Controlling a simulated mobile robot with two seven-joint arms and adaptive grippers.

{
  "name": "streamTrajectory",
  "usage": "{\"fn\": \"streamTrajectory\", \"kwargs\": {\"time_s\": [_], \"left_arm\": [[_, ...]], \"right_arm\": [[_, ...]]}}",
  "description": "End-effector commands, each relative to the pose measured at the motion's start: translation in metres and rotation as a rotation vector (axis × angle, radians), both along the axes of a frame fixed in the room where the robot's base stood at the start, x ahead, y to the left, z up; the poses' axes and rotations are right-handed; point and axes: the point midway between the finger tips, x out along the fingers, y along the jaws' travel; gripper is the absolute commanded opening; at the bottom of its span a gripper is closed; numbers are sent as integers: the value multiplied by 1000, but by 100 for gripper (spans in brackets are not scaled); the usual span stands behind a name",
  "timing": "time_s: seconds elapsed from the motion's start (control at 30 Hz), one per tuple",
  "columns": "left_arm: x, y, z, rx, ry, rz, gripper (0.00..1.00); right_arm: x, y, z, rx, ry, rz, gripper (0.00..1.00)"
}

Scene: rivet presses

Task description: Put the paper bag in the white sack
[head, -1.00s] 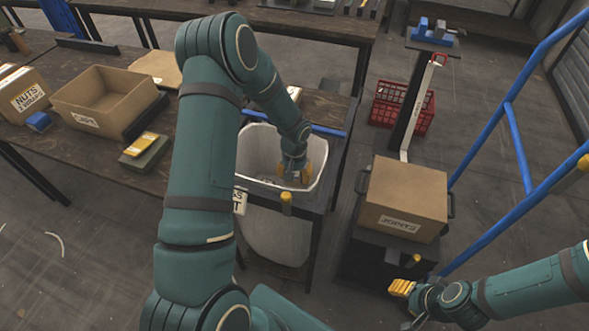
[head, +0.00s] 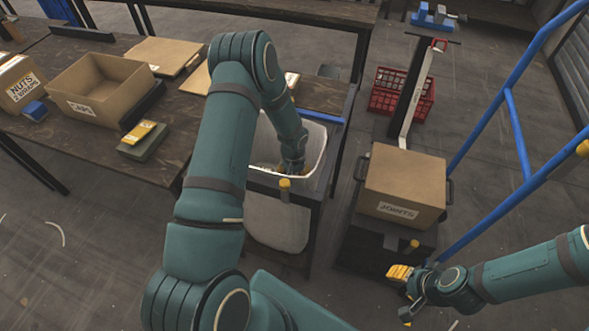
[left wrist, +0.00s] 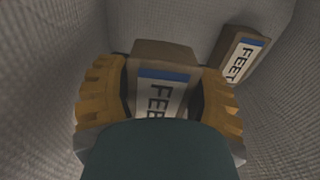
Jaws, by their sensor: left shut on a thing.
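The white sack (head: 318,147) hangs open in a dark frame at the centre of the head view. My left gripper (head: 272,168) is down inside it. In the left wrist view, its yellow fingers are shut on a brown paper bag (left wrist: 165,54) with a blue-and-white label reading "FEET", partly hidden by my gripper. A second brown packet (left wrist: 238,55) with the same label lies beside it, against the sack wall. The sack's woven walls (left wrist: 60,60) surround both. My right gripper (head: 402,297) is open and empty at the lower right.
A cardboard box (head: 408,185) stands on a dark cart right of the sack. A blue rail (head: 515,130) runs further right. The table (head: 95,150) at left holds an open box (head: 95,105) and a yellow-topped block. A red crate (head: 385,92) is behind.

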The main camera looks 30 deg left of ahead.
Motion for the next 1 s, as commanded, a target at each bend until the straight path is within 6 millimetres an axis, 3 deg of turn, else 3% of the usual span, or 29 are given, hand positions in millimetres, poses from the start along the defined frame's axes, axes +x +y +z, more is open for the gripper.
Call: {"fn": "streamTrajectory", "kwargs": {"time_s": [0.03, 0.7, 1.0], "left_arm": [[-17, -4, -16, -9, 42, -1, 16], [-18, -4, -75, -8, 44, -1, 16], [-18, -4, -90, -9, 44, -1, 16]], "right_arm": [[0, 0, -1, 0, 0, 0, 47], [0, 0, 0, 0, 0, 0, 47], [0, 0, 0, 0, 0, 0, 47]]}}
